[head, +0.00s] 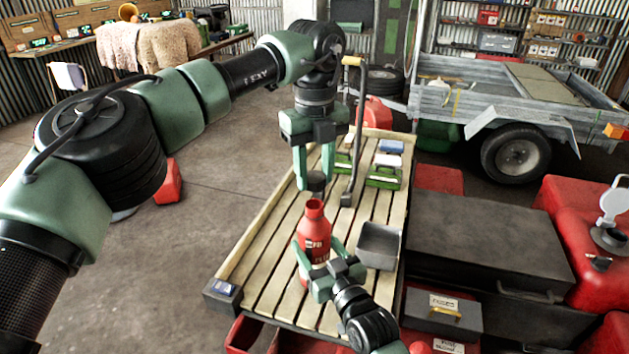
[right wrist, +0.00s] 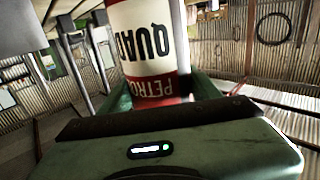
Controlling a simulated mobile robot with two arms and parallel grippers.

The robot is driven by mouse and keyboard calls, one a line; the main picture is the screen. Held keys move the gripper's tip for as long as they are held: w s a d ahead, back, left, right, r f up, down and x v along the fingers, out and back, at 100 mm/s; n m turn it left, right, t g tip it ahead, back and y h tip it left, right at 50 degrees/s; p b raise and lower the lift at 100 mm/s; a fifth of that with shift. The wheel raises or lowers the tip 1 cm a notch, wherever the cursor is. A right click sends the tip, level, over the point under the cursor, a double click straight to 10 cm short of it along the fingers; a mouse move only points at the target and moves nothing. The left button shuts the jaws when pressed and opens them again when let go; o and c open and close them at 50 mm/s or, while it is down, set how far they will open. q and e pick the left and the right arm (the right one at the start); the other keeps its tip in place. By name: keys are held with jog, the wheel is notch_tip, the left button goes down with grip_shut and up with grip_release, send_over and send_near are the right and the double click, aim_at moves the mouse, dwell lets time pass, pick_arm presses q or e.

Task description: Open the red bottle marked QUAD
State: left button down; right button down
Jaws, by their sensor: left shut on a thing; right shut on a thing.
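The red bottle (head: 314,228) stands upright on the slatted wooden deck (head: 262,262). In the right wrist view its white label (right wrist: 145,45) reads QUAD and PETROL, upside down. My right gripper (head: 319,250) is shut around the bottle's body from the near side; its fingers flank the bottle in the right wrist view (right wrist: 160,88). My left gripper (head: 315,184) points down above the bottle, shut on a small dark cap (head: 316,181). The cap is apart from the bottle, just above its neck. The bottle's top shows as an uncovered red neck.
A grey metal bin (head: 380,246) sits close to the right of the bottle. A black upright lever (head: 352,140) and green boxes (head: 383,176) stand farther back on the deck. A dark chest (head: 480,240) and red tank (head: 570,220) are at right.

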jog(key=shift+c, duration=1.3)
grip_release()
